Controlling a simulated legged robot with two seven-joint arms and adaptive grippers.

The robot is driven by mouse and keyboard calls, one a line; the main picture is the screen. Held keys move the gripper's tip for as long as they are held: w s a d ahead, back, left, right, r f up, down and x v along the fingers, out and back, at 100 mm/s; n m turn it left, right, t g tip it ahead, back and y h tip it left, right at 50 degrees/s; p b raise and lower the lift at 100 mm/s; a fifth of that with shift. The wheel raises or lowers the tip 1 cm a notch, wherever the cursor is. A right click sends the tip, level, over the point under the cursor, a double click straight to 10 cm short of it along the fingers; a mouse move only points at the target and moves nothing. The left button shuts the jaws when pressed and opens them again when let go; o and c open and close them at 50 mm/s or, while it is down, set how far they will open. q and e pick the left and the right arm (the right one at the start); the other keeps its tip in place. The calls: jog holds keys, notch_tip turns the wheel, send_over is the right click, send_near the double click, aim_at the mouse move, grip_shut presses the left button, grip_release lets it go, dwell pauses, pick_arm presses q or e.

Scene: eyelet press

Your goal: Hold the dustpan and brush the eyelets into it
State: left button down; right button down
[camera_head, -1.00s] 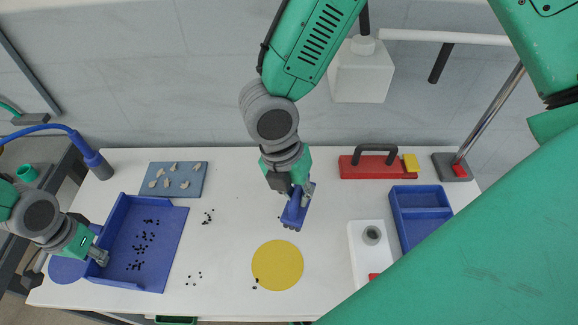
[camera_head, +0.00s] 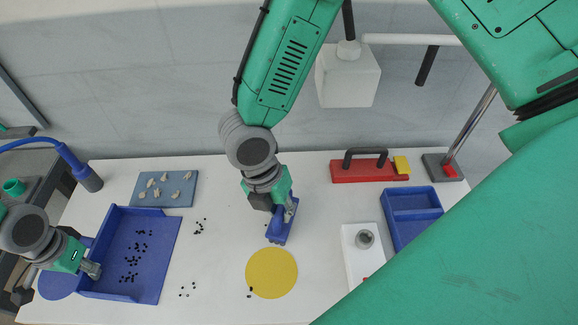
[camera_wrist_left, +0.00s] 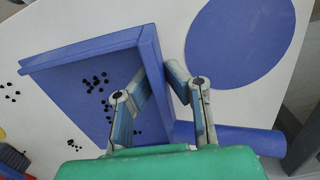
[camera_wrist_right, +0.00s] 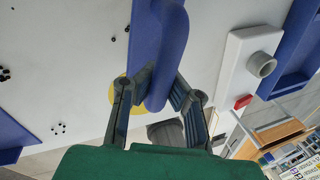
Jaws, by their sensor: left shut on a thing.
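The blue dustpan (camera_head: 168,235) lies on the left of the white table with many small black eyelets (camera_head: 131,262) in it. My left gripper (camera_head: 93,269) is shut on the dustpan at its left side; the left wrist view shows the fingers at its back wall (camera_wrist_left: 152,70). My right gripper (camera_head: 287,207) is shut on the blue brush (camera_head: 279,235), above the table right of the dustpan; the brush handle (camera_wrist_right: 168,55) runs between the fingers. Loose eyelets lie in a cluster (camera_head: 199,227) right of the dustpan, in another (camera_head: 187,290) in front, and by the yellow disc (camera_head: 250,292).
The yellow disc (camera_head: 272,273) is in front of the brush. A grey-blue board (camera_head: 150,198) with pale pieces is behind the dustpan. A red block with a black handle (camera_head: 345,172), a blue tray (camera_head: 398,232) and a white fixture (camera_head: 352,262) stand right. A blue disc (camera_head: 55,287) is far left.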

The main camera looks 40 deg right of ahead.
jog(key=shift+w+a, duration=1.45)
jog(key=shift+a, duration=1.9)
jog(key=shift+w+a, duration=1.4)
jog(key=shift+a, duration=1.95)
jog(key=shift+w+a, duration=1.45)
jog(key=shift+a, duration=1.9)
jog(key=shift+w+a+r, duration=0.1)
jog(key=shift+w+a, duration=0.2)
jog(key=shift+a, duration=0.35)
jog(key=shift+w+a+r, duration=0.1)
jog(key=shift+w+a, duration=0.2)
jog(key=shift+a, duration=0.4)
jog(key=shift+w+a+r, duration=0.1)
jog(key=shift+w+a, duration=0.2)
jog(key=shift+a, duration=0.35)
notch_tip(320, 180, up, 6)
